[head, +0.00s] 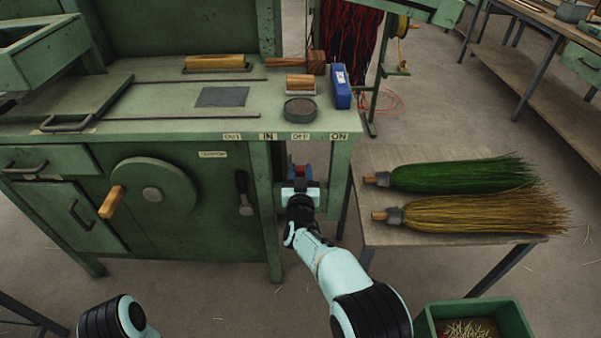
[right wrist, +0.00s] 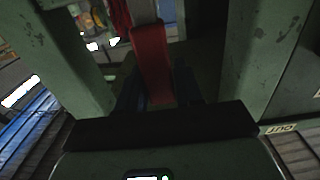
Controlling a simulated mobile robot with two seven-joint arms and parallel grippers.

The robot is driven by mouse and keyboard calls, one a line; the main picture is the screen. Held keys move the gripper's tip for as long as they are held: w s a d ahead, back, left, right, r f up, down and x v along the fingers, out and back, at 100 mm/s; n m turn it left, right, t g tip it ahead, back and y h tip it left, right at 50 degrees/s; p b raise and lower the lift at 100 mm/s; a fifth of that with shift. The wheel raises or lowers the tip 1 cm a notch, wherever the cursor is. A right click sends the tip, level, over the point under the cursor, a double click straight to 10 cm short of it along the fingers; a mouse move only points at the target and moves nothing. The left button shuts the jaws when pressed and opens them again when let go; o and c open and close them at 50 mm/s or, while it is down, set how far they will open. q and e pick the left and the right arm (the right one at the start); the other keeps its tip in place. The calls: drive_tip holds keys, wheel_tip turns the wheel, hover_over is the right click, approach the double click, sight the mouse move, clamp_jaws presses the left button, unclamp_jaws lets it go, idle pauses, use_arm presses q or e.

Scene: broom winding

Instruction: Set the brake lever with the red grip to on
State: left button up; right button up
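The brake lever's red grip (head: 295,172) is under the bench's front edge, just below the OFF label (head: 300,136). The ON label (head: 339,136) is to its right. My right gripper (head: 300,178) is at the grip. In the right wrist view the red grip (right wrist: 151,62) stands between the two dark blue fingers (right wrist: 158,90), one on each side. The dim light hides whether both fingers press on it. My left gripper is out of view; only part of my left arm shows at the bottom left.
Green bench posts flank the lever closely on both sides. The bench (head: 150,125) carries brushes, a dark round tin (head: 300,110) and a blue box (head: 341,88). A crank wheel (head: 153,195) is to the left. A side table (head: 400,155) with two brooms stands to the right.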

clamp_jaws()
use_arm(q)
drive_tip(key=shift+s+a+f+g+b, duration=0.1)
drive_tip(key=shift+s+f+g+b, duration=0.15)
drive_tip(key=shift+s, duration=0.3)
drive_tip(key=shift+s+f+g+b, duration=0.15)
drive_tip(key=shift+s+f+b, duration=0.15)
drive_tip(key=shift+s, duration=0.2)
use_arm(e)
drive_tip(key=d+m, duration=0.2)
drive_tip(key=d+f+m, duration=0.1)
drive_tip(key=d+m, duration=0.1)
drive_tip(key=d, duration=0.1)
drive_tip(key=shift+d, duration=0.1)
drive_tip(key=shift+f, duration=0.1)
drive_tip(key=o, duration=0.5)
unclamp_jaws()
